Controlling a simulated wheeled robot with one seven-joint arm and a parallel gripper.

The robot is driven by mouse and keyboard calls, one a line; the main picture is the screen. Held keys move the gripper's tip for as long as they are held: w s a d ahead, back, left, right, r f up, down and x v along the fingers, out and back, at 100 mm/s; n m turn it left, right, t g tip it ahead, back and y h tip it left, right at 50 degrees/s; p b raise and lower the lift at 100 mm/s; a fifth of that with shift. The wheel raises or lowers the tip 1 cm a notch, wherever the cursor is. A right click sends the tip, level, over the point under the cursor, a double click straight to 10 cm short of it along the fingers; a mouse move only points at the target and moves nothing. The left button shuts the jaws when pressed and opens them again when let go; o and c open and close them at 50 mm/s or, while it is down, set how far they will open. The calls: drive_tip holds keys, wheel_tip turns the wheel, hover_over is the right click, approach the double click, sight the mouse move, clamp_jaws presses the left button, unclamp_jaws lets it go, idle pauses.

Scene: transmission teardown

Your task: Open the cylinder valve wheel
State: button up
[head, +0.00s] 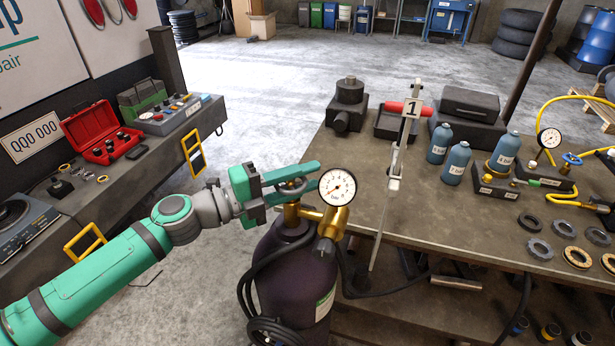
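The dark cylinder (290,270) stands upright on the floor at the left end of the workbench. Its small grey valve wheel (291,187) sits on top of a brass valve (291,213). A round pressure gauge (337,187) marked "bar" is mounted to the right of the wheel. My green gripper (312,177) reaches in from the left at wheel height. Its two fingers are apart, with the wheel between or just against them. I cannot tell whether both fingers press on the rim.
The workbench (470,225) on the right holds blue bottles (457,162), metal rings and a stand marked 1 (408,125). A black hose (247,290) hangs on the cylinder. A dark bench (125,180) with a red toolbox (97,132) stands left. Open floor (270,80) lies behind.

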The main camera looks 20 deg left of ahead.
drive_tip(key=shift+w+d, duration=0.3)
drive_tip(key=shift+w, duration=0.1)
drive_tip(key=shift+d, duration=0.1)
drive_tip(key=shift+c, duration=0.2)
drive_tip(key=shift+s, duration=0.1)
clamp_jaws()
drive_tip(key=shift+a+t, duration=0.25)
drive_tip(key=shift+t, duration=0.05)
